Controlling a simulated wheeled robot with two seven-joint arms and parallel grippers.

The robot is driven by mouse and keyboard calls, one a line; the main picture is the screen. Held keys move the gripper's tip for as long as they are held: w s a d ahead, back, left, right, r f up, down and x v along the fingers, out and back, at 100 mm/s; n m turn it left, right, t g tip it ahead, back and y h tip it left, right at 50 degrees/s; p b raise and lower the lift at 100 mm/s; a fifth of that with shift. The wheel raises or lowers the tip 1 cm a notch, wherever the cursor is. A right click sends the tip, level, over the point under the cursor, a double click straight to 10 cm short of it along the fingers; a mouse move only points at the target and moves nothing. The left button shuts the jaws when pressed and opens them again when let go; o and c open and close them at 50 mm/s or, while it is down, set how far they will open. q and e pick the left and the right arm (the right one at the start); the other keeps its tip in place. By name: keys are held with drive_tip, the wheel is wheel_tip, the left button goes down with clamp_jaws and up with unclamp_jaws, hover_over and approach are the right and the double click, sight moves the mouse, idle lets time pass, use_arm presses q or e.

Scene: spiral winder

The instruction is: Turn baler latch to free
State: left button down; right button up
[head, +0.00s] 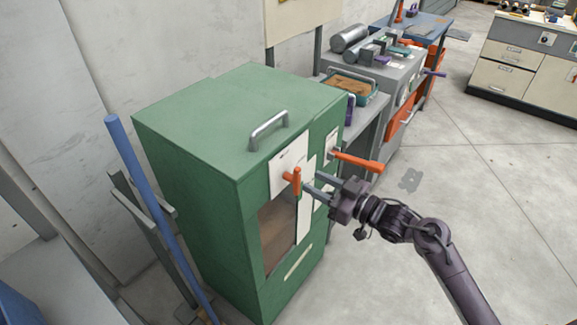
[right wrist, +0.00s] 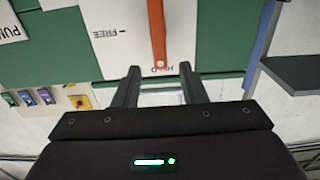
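The green baler (head: 215,130) stands at the left of centre in the head view. Its orange latch handle (head: 296,181) is on the upper front, over a white plate. In the right wrist view the orange handle (right wrist: 157,30) runs over the white plate (right wrist: 105,45), its end at the partly covered HOLD marking. The FREE marking (right wrist: 108,33) is to its left. My right gripper (head: 312,184) is open and empty, just in front of the latch. In the wrist view the handle's end lines up with the finger gap (right wrist: 161,75); contact cannot be told. My left gripper is out of view.
A second orange lever (head: 358,162) sticks out from the baler's right side, close above my right gripper. A grey metal handle (head: 269,129) is on top. A blue pole (head: 150,190) leans at the left. Open floor (head: 480,220) is at the right.

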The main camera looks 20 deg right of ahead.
sight(300, 174)
drive_tip(key=x, duration=0.6)
drive_tip(key=shift+w+a+p, duration=0.15)
drive_tip(key=shift+w+p, duration=0.05)
drive_tip(key=shift+p, duration=0.15)
clamp_jaws()
